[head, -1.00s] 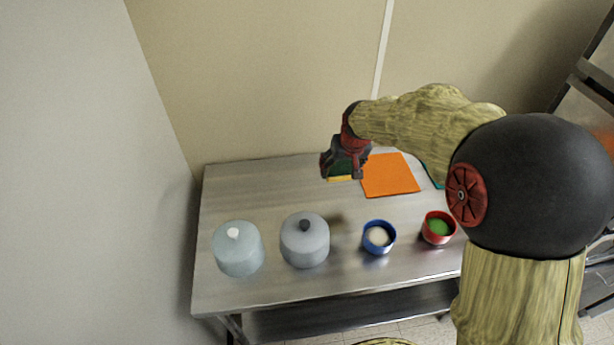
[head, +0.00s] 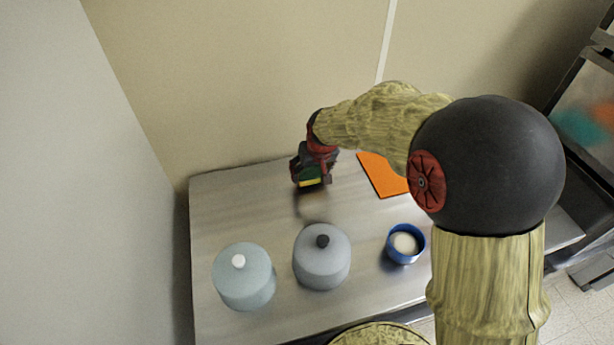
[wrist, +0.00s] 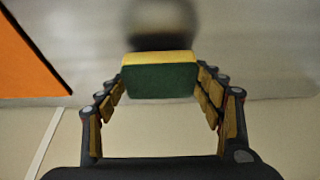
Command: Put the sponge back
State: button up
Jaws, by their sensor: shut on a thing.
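The sponge (wrist: 160,80), green with a yellow layer, is held between the fingers of my gripper (wrist: 161,88) in the wrist view. In the head view my gripper (head: 313,180) is shut on the sponge (head: 311,183) above the back of the steel table (head: 225,205), left of the orange mat (head: 382,176). The sponge appears to be off the table, with a dark blurred patch below it. A grey-blue lidded pot (head: 321,258) and a paler lidded pot (head: 244,277) stand in front of it. A blue bowl (head: 405,244) with pale contents stands to the right.
My arm hides the table's right part. The orange mat also shows in the wrist view (wrist: 22,62). A wall runs along the back and another along the left. The table's back left is bare.

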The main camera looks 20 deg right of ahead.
notch_tip(320, 180, down, 2)
jog(key=shift+f+b, duration=0.1)
jog(key=shift+b, duration=0.3)
jog(key=shift+s+d+f, duration=0.1)
jog(key=shift+s, duration=0.05)
jog(key=o, duration=1)
jog(key=shift+c, duration=0.2)
jog(key=shift+o, duration=0.2)
